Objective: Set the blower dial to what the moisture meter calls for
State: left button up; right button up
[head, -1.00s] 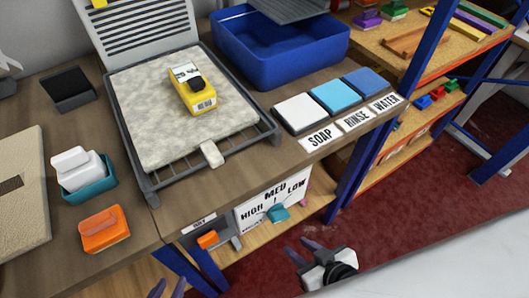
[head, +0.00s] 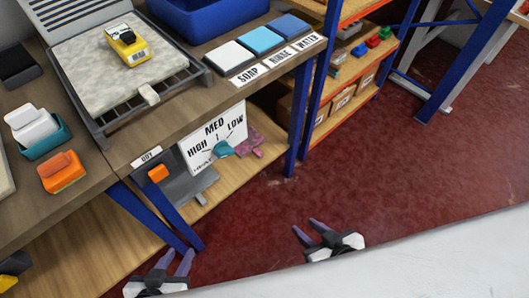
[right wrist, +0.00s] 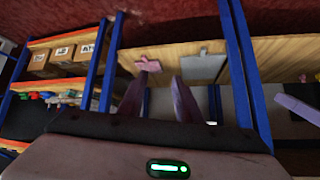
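The yellow moisture meter (head: 128,45) lies on the pale rug (head: 90,70) on the bench; its display is too small to read. Below the bench edge, a white dial panel (head: 199,162) reads HIGH, MED and LOW from left to right. My left gripper (head: 175,258) is open and empty at the bottom, in front of the bench. My right gripper (head: 308,229) is open and empty over the red floor, right of the panel; its spread fingers show in the right wrist view (right wrist: 157,98).
A pink item (head: 248,142) is on the lower shelf. Blue posts (head: 300,110) flank the space. SOAP, RINSE and WATER pads and a blue tub (head: 205,20) are above. The floor at right is clear.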

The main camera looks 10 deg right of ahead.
aim_at(223, 150)
jog(key=z, duration=1.9)
jog(key=k, duration=1)
jog(key=u, duration=1.65)
jog(key=i, duration=0.5)
